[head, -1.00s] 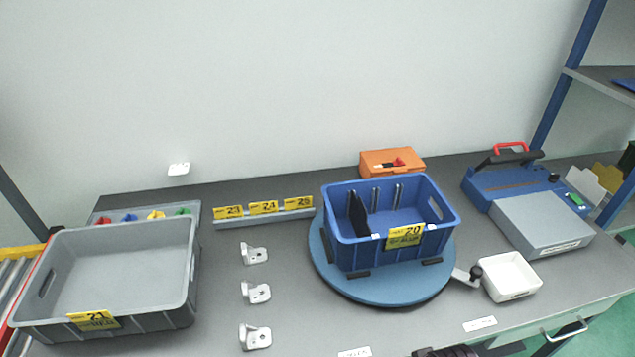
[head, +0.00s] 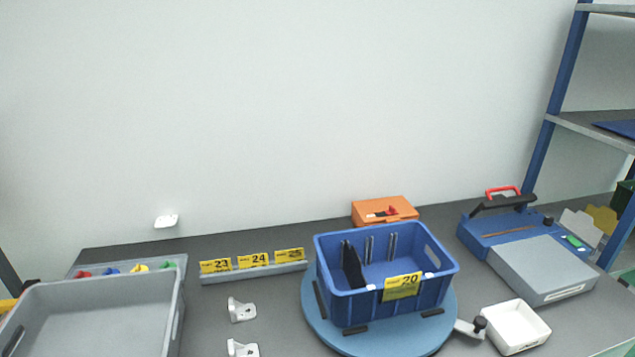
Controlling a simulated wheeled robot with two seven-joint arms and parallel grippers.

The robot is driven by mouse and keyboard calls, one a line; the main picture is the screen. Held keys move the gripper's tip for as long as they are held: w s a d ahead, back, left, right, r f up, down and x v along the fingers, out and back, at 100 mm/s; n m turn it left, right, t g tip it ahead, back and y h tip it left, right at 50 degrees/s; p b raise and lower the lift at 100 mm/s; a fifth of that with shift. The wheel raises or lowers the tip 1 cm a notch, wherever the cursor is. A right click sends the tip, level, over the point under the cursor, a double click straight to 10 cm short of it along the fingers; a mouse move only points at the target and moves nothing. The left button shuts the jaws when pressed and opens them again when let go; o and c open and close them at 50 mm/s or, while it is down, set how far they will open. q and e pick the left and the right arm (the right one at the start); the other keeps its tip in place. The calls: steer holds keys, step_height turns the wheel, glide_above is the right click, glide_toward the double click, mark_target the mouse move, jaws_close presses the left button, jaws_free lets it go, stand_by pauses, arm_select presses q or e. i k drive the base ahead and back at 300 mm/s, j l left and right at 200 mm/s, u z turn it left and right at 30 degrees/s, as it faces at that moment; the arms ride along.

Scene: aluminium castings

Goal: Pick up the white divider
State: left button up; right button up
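A white upright panel (head: 581,224), which looks like the white divider, stands at the right behind the blue device. It is partly hidden by the device and sits beside a yellow panel (head: 602,217). A black divider (head: 353,266) stands inside the blue crate (head: 333,301) at its left, next to metal slot rails. Neither of my grippers is in view.
The blue crate stands on a round blue turntable (head: 311,305). A blue device with a grey lid (head: 545,268) and a white tray (head: 517,329) are at the right. A grey bin (head: 100,300) is at the left. A blue-post shelf (head: 555,120) rises at the right.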

mark_target(581, 224)
steer(key=z, duration=1.55)
steer(key=i+l+z, duration=0.65)
steer(key=i, duration=0.55)
steer(key=i+z, duration=0.4)
steer(key=i, duration=0.55)
steer(key=i+l+u, duration=0.1)
steer(key=i+u, duration=0.15)
steer(key=i, duration=0.25)
steer(key=i+l+u, duration=0.25)
steer(key=i, duration=0.25)
steer(key=i+l+u, duration=0.25)
steer(key=i, duration=0.2)
